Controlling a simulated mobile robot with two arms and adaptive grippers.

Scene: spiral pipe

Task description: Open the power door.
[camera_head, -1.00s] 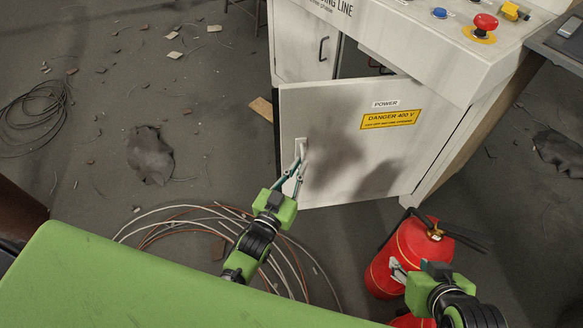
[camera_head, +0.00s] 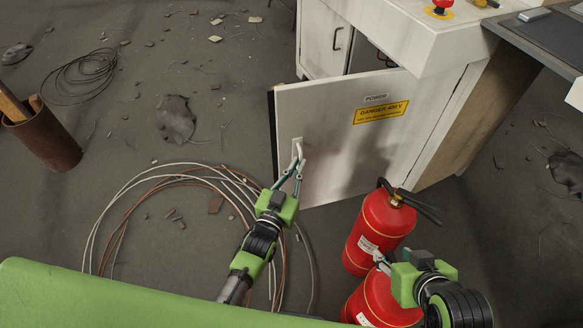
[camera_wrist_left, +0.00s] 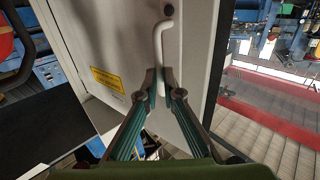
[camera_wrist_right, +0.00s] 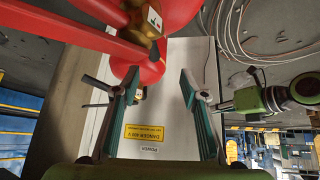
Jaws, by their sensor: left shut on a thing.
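The power door (camera_head: 335,160) is a pale panel with a POWER label and a yellow DANGER 400 V sign (camera_head: 381,112). It stands partly open, its left edge swung out from the cabinet (camera_head: 420,40), with a dark gap above it. My left gripper (camera_head: 296,168) is shut on the door's white handle (camera_head: 298,148) near that edge. The left wrist view shows the fingers closed around the lower part of the handle (camera_wrist_left: 160,40). My right gripper (camera_wrist_right: 160,78) is open and empty in the right wrist view. In the head view it is beside the extinguishers.
Loose cable coils (camera_head: 130,205) lie on the floor left of the door. A rusty bin (camera_head: 45,140) stands farther left.

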